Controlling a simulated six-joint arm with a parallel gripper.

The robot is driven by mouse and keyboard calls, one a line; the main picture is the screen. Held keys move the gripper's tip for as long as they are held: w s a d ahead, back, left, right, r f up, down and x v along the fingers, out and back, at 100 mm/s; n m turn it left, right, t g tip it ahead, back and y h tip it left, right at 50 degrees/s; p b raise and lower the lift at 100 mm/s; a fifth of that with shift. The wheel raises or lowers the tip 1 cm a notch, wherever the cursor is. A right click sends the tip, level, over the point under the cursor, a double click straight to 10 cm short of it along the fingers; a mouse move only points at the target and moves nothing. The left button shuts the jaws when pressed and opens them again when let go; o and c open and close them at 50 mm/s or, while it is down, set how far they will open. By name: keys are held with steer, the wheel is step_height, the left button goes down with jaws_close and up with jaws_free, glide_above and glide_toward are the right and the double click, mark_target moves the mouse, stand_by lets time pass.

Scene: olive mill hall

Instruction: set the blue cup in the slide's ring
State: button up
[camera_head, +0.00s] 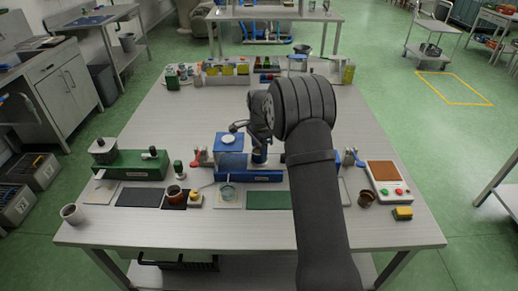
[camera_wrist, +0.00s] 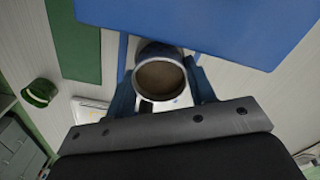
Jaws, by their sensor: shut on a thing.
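My gripper (camera_head: 259,148) is over the blue machine in the middle of the table. In the wrist view my gripper (camera_wrist: 160,92) has its two blue fingers on either side of the blue cup (camera_wrist: 160,50), shut on it. The cup's pale rim and brownish inside face the camera. In the head view the cup is a small blue shape (camera_head: 259,157) under my wrist, partly covered. The machine has a long blue base (camera_head: 262,176) and a blue box (camera_head: 230,143) left of the cup. I cannot make out the slide's ring; the gripper and cup hide that area.
A green machine (camera_head: 130,162) stands left. A green mat (camera_head: 268,200) lies in front.

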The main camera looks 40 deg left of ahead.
steer(key=shift+f, duration=0.1)
stand_by(0.3)
steer(key=shift+f, duration=0.35)
steer(key=o, duration=0.9)
steer(key=shift+o, duration=0.4)
steer(key=shift+o, duration=0.8)
